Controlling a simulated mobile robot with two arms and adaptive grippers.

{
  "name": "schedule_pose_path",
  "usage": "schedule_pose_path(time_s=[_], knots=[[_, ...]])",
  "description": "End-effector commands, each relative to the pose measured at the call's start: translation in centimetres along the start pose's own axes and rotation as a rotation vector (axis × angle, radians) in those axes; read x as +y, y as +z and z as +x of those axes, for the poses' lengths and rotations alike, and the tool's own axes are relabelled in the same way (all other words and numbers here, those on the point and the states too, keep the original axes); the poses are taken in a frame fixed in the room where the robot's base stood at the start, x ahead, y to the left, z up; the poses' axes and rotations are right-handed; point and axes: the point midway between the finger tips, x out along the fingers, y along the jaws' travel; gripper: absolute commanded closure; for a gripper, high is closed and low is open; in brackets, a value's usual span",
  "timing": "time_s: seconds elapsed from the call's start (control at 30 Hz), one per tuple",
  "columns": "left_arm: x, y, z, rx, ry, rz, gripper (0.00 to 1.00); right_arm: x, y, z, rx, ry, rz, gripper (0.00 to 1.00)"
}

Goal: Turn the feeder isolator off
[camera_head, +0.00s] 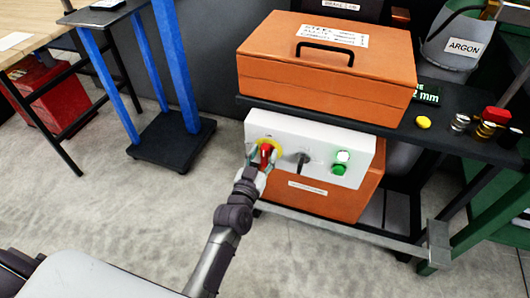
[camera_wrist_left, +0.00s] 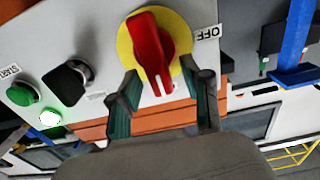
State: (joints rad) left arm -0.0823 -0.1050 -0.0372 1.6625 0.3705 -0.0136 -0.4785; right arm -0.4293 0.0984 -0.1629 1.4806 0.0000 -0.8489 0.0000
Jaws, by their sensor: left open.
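The feeder isolator shows as a red rotary handle (camera_head: 267,150) on a yellow disc at the left end of a white control panel (camera_head: 290,135). In the left wrist view the red handle (camera_wrist_left: 151,48) stands nearly upright in the picture, and an OFF label (camera_wrist_left: 208,33) is to the right of the disc. My left gripper (camera_head: 260,163) is open at the handle. In the wrist view its fingers (camera_wrist_left: 168,84) are on either side of the handle's lower end, with gaps visible; contact cannot be told. My right gripper is not in view.
A black knob (camera_head: 303,160), a green button (camera_head: 338,169) and a pale lamp (camera_head: 343,156) sit right of the isolator on the panel. An orange toolbox (camera_head: 325,85) rests on the dark shelf above.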

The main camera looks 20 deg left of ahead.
Motion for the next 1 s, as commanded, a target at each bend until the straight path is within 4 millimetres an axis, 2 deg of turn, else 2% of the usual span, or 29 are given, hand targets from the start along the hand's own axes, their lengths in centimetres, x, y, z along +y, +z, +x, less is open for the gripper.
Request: schedule_pose_path(time_s=[0.17,0.47,0.77,1.0], knots=[[0.0,0.0,1.4,0.0,0.0,-0.001,0.52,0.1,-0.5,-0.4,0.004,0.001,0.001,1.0],[0.0,0.0,1.6,-0.001,0.0,0.0,0.52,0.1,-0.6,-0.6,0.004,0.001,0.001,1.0],[0.0,0.0,1.6,-0.001,0.001,0.0,1.0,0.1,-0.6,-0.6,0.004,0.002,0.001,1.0],[0.0,0.0,1.6,-0.001,0.001,-0.007,1.0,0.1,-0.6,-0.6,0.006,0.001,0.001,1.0]])
